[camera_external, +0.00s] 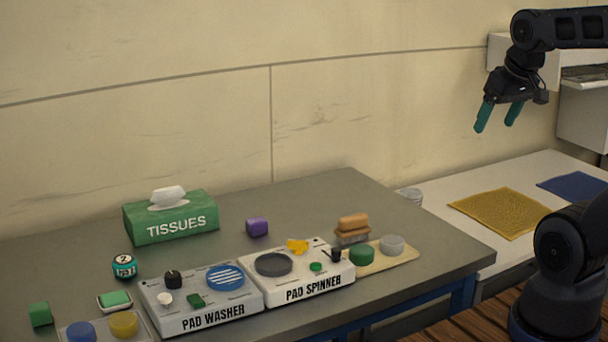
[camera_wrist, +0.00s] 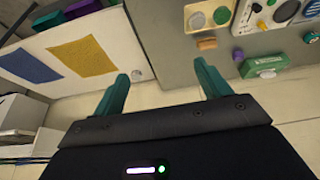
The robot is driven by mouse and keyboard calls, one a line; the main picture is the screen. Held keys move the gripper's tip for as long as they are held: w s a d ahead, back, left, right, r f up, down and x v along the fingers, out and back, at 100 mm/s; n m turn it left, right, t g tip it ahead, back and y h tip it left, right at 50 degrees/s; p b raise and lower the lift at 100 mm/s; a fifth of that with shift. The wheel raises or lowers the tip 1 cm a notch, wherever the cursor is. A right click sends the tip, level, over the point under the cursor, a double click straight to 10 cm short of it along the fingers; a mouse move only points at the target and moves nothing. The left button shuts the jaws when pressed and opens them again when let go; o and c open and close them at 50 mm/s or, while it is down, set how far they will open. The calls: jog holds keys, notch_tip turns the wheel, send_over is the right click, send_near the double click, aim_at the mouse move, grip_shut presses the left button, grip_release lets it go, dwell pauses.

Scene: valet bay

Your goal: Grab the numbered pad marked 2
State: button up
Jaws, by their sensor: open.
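The numbered pad marked 2 (camera_external: 124,266) is a small round teal and black piece with a white 2 on its top. It sits on the grey counter at the left in the external view, in front of the tissue box and behind the pad washer. In the wrist view a small greenish thing (camera_wrist: 312,37) at the right edge may be this pad, but I cannot read a number. My gripper (camera_external: 497,122) is open and empty, high above the right side, far from the pad. Its teal fingers also show apart in the wrist view (camera_wrist: 160,70).
A green tissue box (camera_external: 172,222) stands behind the pad. The pad washer (camera_external: 200,300) and pad spinner (camera_external: 300,275) sit right of it. A green sponge in a dish (camera_external: 115,300), a green block (camera_external: 40,314) and a purple block (camera_external: 257,227) are nearby.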

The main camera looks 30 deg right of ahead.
jog(key=w+a+r+m+g+y, duration=0.1)
jog(key=w+a+r+m, duration=0.3)
jog(key=w, duration=0.5)
jog(key=w+a+r+m+g, duration=0.1)
jog(key=w+a+r, duration=0.2)
jog(key=w+a, duration=0.45)
jog(key=w+a+f+m+g, duration=0.1)
jog(key=w+a+m, duration=0.1)
jog(key=w+a, duration=0.6)
jog(key=w+a+f+m, duration=0.2)
jog(key=w+a+m, duration=0.1)
jog(key=w+a, duration=0.5)
jog(key=m+g+h, duration=0.1)
jog(key=m+g, duration=0.1)
jog(key=m, duration=0.6)
send_over(124, 259)
jog(key=f, duration=2.9)
jog(key=shift+d, duration=0.2)
jog(key=shift+a+f, duration=0.2)
jog(key=shift+f, duration=2.55)
jog(key=c, duration=1.1)
